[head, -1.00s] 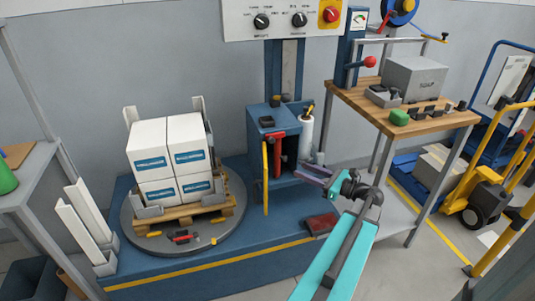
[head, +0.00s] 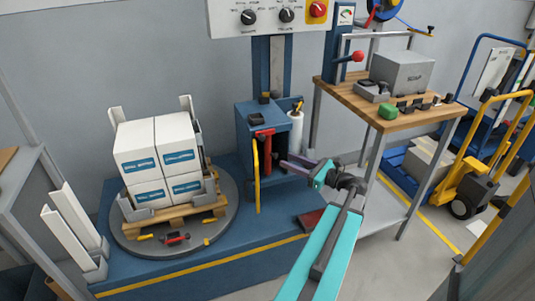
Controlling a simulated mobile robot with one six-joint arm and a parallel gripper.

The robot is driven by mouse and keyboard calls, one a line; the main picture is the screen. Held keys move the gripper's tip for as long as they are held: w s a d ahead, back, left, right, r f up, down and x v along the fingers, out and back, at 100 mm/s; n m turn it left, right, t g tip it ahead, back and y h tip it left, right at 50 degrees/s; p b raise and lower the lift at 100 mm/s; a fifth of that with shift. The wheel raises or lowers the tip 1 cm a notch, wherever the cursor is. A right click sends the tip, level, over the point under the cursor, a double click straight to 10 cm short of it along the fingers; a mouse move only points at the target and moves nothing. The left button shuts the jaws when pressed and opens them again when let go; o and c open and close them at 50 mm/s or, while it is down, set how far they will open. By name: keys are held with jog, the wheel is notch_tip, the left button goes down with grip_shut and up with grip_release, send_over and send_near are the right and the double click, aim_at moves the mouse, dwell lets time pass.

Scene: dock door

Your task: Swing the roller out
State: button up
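The blue carriage (head: 245,140) stands on the mast behind the turntable, its front open on a dark inside. A red handle-like part (head: 264,133) and a thin yellow upright bar (head: 255,175) show at its front. A white upright roll (head: 296,130) stands at its right side; its lower end is near or behind my gripper. I cannot clearly single out a separate roller inside the dark opening. My gripper (head: 285,164) reaches from the right to the carriage's open front, just below the white roll. Its fingers are seen edge-on and small, so I cannot tell their opening or any contact.
White boxes on a wooden pallet (head: 180,213) stand on the round turntable (head: 135,238) at left. A wooden-topped bench (head: 345,96) with a grey box is at right. A yellow hand truck (head: 490,150) stands beyond it. A dark red pad (head: 311,219) lies below my gripper.

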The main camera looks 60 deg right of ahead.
aim_at(267, 152)
jog(key=w+b, duration=0.1)
jog(key=w, duration=1)
jog(key=shift+d, duration=0.1)
grip_shut()
